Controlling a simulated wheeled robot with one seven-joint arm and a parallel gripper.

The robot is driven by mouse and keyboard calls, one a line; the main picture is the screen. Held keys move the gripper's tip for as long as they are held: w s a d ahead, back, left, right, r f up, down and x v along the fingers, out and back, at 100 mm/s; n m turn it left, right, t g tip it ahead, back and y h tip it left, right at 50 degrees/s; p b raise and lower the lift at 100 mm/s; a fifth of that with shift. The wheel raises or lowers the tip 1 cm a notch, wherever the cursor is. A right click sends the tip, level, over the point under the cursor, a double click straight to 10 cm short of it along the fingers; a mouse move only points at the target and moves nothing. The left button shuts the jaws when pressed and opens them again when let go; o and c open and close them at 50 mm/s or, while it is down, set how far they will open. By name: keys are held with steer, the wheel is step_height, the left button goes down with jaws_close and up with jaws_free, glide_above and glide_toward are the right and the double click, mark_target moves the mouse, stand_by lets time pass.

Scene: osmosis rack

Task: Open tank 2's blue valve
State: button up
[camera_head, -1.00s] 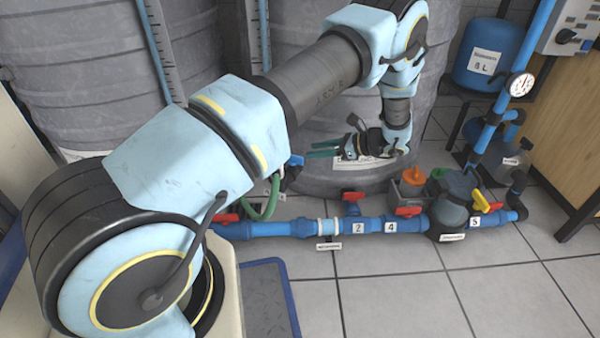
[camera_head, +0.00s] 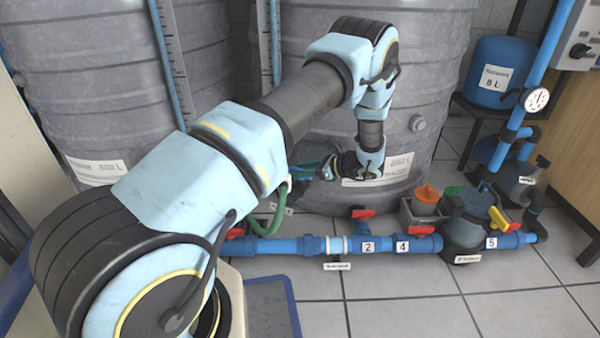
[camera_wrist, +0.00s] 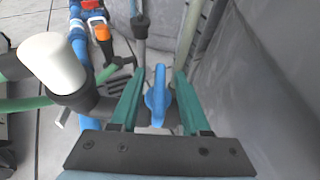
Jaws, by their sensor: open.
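My gripper (camera_head: 308,169) is low in front of the right grey tank (camera_head: 420,70), close to its wall, with its teal fingers pointing left. In the wrist view my gripper (camera_wrist: 160,74) is open. A blue valve handle (camera_wrist: 157,97) shows in the gap between the two fingers, with space seen on both sides of it. I cannot tell whether the fingers reach past it in depth. In the head view this handle is hidden by my arm and gripper. A green hose (camera_head: 270,222) hangs just below that spot.
A blue pipe (camera_head: 300,246) with red-handled valves (camera_head: 360,214) runs along the floor. In the wrist view a white-capped dark fitting (camera_wrist: 55,65) stands left of the fingers, and the grey tank wall (camera_wrist: 260,70) is close on the right. The left grey tank (camera_head: 80,80) stands beside.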

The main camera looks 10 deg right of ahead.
steer(key=shift+c, duration=0.3)
jaws_close()
stand_by(0.3)
